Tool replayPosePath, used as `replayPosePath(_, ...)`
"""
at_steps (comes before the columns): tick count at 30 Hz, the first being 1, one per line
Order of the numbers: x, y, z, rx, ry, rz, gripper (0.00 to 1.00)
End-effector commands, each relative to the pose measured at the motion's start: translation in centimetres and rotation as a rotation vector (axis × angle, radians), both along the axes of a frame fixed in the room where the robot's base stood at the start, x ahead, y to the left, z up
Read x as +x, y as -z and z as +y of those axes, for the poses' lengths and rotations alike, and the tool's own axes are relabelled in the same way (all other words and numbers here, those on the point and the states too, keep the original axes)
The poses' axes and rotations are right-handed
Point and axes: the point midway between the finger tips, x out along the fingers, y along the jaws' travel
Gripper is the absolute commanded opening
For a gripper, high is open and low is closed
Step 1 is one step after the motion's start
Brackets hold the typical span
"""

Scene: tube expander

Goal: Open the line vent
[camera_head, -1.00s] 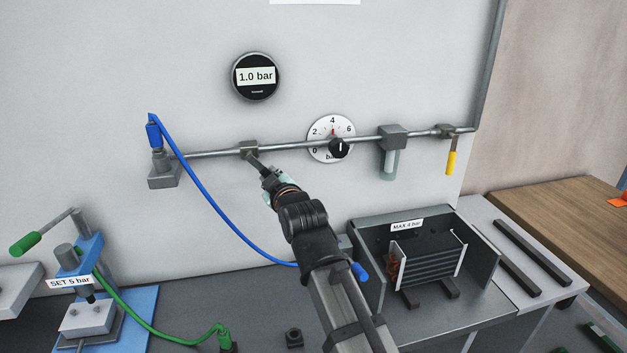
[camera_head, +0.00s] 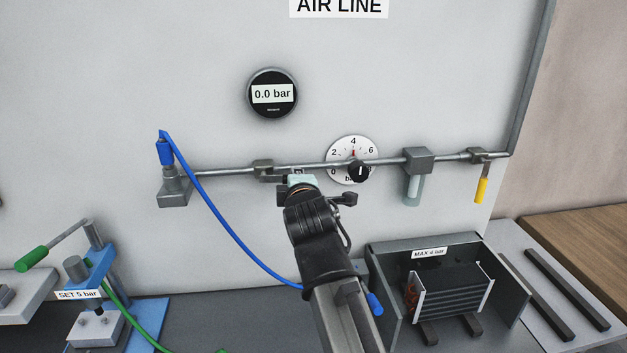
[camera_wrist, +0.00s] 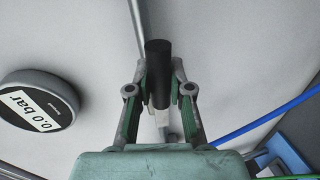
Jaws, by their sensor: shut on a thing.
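The line vent (camera_head: 263,167) is a small grey valve on the wall pipe, left of the dial. Its short lever (camera_head: 272,179) runs right, roughly along the pipe, into my gripper (camera_head: 296,180). In the wrist view, the lever's black grip (camera_wrist: 158,72) stands between the fingers of my gripper (camera_wrist: 159,92), which are shut on it. The lever's far end is hidden by my gripper in the head view. The round gauge (camera_head: 272,93) above reads 0.0 bar; it also shows in the wrist view (camera_wrist: 38,103).
A regulator dial with a black knob (camera_head: 359,172) is close right of my gripper. Further right are a grey filter (camera_head: 417,160) and a yellow-handled valve (camera_head: 481,190). A blue hose (camera_head: 222,226) hangs at left. A grey open box (camera_head: 381,290) stands below right.

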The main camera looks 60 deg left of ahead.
Motion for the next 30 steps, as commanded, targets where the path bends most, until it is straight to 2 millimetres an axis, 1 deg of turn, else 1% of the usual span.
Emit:
replayPosePath(1, -0.14, -0.38, 0.17, -0.007, -0.003, -0.019, 0.00)
replayPosePath(6, -0.39, -0.63, 0.25, -0.025, -0.007, -0.060, 0.00)
replayPosePath(21, -0.43, -0.76, 0.28, -0.033, -0.006, -0.079, 0.00)
replayPosePath(22, -0.43, -0.76, 0.28, -0.033, -0.006, -0.079, 0.27)
replayPosePath(24, -0.43, -0.74, 0.27, -0.033, -0.006, -0.078, 0.46)
replayPosePath(30, -0.44, -0.66, 0.22, -0.034, -0.006, -0.075, 0.46)
